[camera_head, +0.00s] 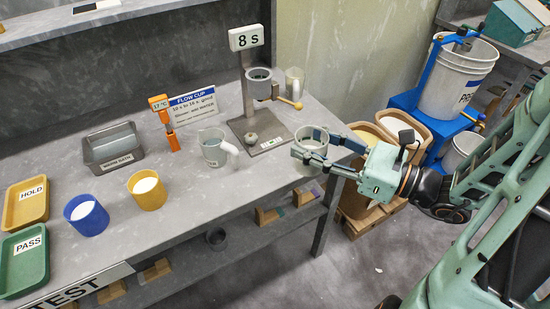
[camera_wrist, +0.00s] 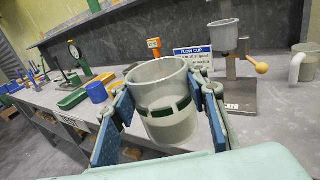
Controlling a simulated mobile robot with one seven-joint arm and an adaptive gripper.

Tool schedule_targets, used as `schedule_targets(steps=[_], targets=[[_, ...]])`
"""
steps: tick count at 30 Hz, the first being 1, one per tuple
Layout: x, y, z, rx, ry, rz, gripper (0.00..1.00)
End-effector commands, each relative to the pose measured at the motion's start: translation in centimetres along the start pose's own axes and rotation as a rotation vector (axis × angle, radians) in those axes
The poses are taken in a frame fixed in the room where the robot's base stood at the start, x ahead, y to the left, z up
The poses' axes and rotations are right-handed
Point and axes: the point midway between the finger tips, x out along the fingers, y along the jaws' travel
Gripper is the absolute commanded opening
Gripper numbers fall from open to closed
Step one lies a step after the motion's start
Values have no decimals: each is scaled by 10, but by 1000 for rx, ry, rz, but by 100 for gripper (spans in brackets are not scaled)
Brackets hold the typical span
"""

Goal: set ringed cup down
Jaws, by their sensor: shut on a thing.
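The ringed cup (camera_wrist: 166,100) is a pale, translucent cup with a dark green band around it. My gripper (camera_wrist: 165,112) is shut on it, with a blue-padded finger on each side; the cup looks upright. In the head view the ringed cup (camera_head: 316,136) is between the fingers of my gripper (camera_head: 312,152), by the right end of the grey table (camera_head: 255,186). It is right of the flow cup stand (camera_head: 262,140). I cannot tell whether its base touches the table or hangs above it.
A clear jug (camera_head: 212,148) with a handle stands left of the stand. A yellow cup (camera_head: 147,192) and a blue cup (camera_head: 86,216) stand farther left, near the HOLD tray (camera_head: 26,203) and PASS tray (camera_head: 24,262). The table is bare between jug and front edge.

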Motion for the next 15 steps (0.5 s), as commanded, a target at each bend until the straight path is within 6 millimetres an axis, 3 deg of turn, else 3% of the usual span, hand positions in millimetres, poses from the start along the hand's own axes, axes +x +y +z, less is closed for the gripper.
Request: schedule_targets(steps=[11, 15], targets=[[68, -55, -41, 2, -3, 6, 15], [82, -67, -66, 4, -2, 4, 15]])
